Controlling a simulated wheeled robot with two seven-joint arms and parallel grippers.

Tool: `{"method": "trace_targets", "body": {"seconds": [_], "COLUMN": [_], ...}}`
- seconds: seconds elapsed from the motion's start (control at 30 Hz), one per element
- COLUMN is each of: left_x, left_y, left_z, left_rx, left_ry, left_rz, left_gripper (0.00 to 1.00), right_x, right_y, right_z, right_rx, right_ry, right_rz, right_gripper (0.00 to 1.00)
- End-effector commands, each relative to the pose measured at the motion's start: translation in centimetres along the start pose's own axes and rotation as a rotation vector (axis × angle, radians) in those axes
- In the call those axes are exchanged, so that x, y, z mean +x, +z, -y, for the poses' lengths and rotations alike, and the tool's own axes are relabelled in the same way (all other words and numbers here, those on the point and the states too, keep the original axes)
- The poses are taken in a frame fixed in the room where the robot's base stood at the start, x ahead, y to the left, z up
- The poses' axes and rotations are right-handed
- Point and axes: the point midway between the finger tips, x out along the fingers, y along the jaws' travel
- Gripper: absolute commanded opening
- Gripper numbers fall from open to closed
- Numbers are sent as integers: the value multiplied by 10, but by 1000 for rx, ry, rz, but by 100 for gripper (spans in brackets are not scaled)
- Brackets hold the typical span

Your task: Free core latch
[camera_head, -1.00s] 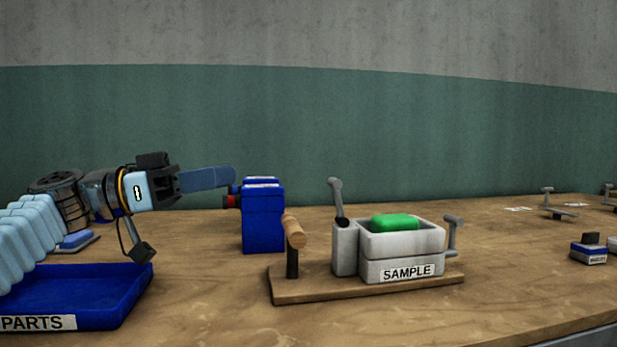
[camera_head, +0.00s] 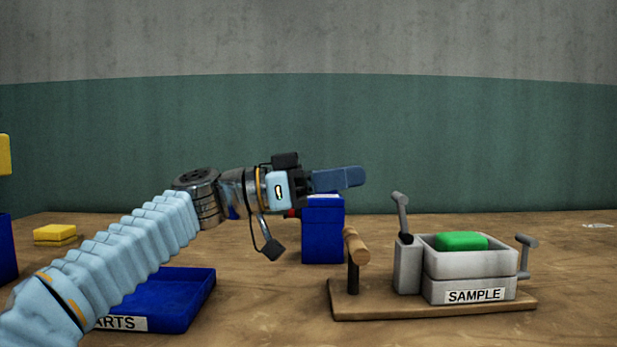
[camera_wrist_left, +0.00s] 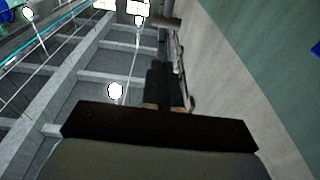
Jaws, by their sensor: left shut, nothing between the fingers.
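The sample press (camera_head: 470,292) stands on a wooden base board (camera_head: 430,311) on the table. A green block (camera_head: 460,241) sits in its open grey box. A grey lever (camera_head: 402,216) rises at the box's left side, and a second grey handle (camera_head: 526,255) stands at its right side. A wooden-handled post (camera_head: 355,250) stands at the board's left end. My left gripper (camera_head: 350,178) is shut and empty, pointing right, above and left of the press and apart from it. The left wrist view shows the ceiling and wall, not the press. My right gripper is not in view.
A blue box (camera_head: 323,235) with a red part stands on the table below my left gripper. A blue parts tray (camera_head: 180,300) lies partly behind my left arm. Yellow blocks (camera_head: 55,235) lie at the far left. The table right of the press is clear.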

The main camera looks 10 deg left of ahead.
Motion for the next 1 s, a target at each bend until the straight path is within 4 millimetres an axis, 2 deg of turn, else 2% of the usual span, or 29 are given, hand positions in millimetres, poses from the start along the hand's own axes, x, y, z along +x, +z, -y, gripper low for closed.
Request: {"method": "trace_targets", "body": {"seconds": [0.03,0.1,0.3,1.0], "left_x": [11,18,33,38], "left_y": [-2,11,25,28], "left_z": [-1,0,0,0], "left_rx": [0,-2,0,1], "left_ry": [4,2,0,-1], "left_rz": [1,2,1,0], "left_gripper": [0,0,0,0], "right_x": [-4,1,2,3], "right_y": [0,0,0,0], "right_z": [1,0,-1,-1], "right_rx": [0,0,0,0], "right_ry": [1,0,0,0], "right_rz": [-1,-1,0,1], "right_gripper": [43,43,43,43]}}
